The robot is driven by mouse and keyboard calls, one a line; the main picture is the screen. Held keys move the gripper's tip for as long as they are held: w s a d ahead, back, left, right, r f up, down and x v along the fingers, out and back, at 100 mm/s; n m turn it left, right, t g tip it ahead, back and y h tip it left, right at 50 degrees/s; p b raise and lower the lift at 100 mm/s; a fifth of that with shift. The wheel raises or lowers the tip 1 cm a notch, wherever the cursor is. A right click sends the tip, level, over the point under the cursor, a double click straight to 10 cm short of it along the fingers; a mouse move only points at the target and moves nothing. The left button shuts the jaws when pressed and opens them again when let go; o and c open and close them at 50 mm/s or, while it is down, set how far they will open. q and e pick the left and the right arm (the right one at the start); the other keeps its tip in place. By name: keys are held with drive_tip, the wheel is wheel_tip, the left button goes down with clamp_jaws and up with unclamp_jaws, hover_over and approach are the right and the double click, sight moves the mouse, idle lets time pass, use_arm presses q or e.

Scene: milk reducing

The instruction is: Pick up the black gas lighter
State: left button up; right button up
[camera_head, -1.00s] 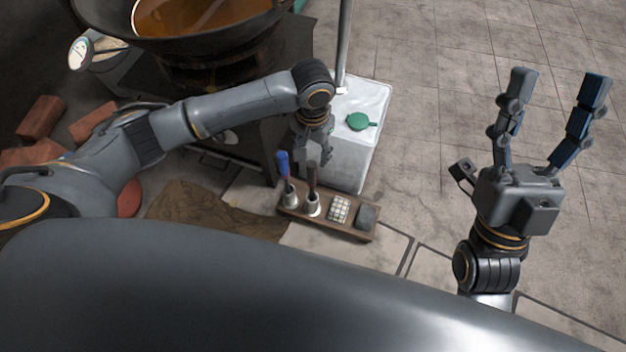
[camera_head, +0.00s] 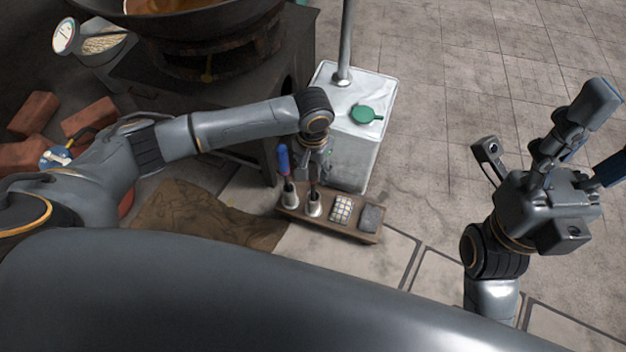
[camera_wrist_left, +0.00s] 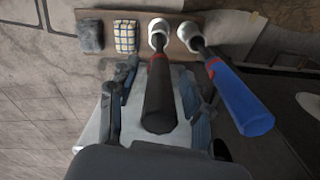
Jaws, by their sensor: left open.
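The black gas lighter (camera_wrist_left: 160,98) has a dark handle with a red band. It stands in a white cup-like holder on a small wooden rack (camera_head: 352,232). In the head view my left gripper (camera_head: 316,168) is right above it and hides most of its handle. In the left wrist view my left gripper (camera_wrist_left: 158,80) is open, with one finger on each side of the handle. I cannot tell whether either finger touches it. My right gripper (camera_head: 592,136) is open and empty at the right, one finger cut by the picture edge.
A blue-handled tool (camera_wrist_left: 240,98) stands in the neighbouring holder, close beside my left gripper. A checked block (camera_head: 342,209) and a grey stone-like block (camera_head: 370,218) sit on the rack. A white box (camera_head: 350,150) with a green item (camera_head: 366,114) stands behind. The tiled floor at right is clear.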

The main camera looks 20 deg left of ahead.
use_arm(q)
drive_tip(key=shift+f, duration=0.25)
drive_tip(key=shift+c, duration=0.4)
clamp_jaws()
drive_tip(key=shift+r, duration=0.15)
